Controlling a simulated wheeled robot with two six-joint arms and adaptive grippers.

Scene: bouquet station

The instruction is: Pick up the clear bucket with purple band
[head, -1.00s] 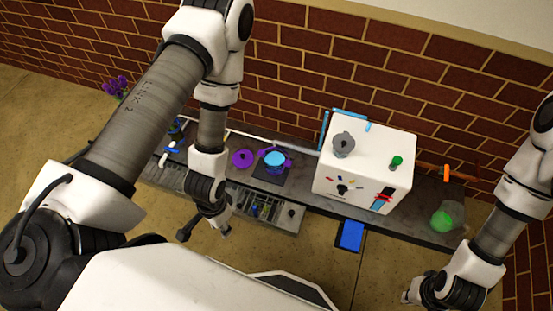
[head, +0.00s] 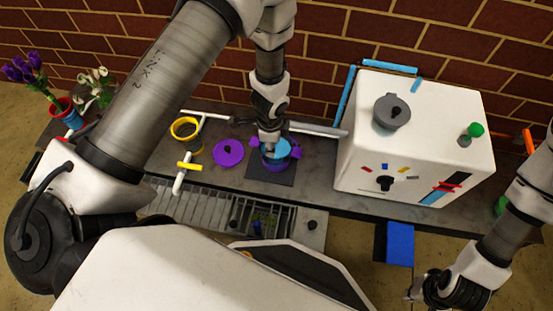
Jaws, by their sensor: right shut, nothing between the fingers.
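A purple-and-blue vessel (head: 283,163) with purple side handles stands on a dark square mat (head: 268,178) on the counter. I cannot tell whether it is the clear bucket with purple band, and no other clearly see-through bucket with a purple band shows. My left gripper (head: 270,143) reaches down at the vessel's top. Its fingers are small and partly hidden, so I cannot tell whether they hold it. My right gripper (head: 412,295) is shut and empty at the lower right, in front of the counter and far from the vessel.
A purple lid-like disc (head: 228,153) and a yellow-rimmed container (head: 186,128) lie left of the vessel. A white box (head: 415,145) with a grey pot (head: 391,112) on top stands to the right. Potted flowers (head: 68,112) stand far left. A slatted rack (head: 215,210) lies in front.

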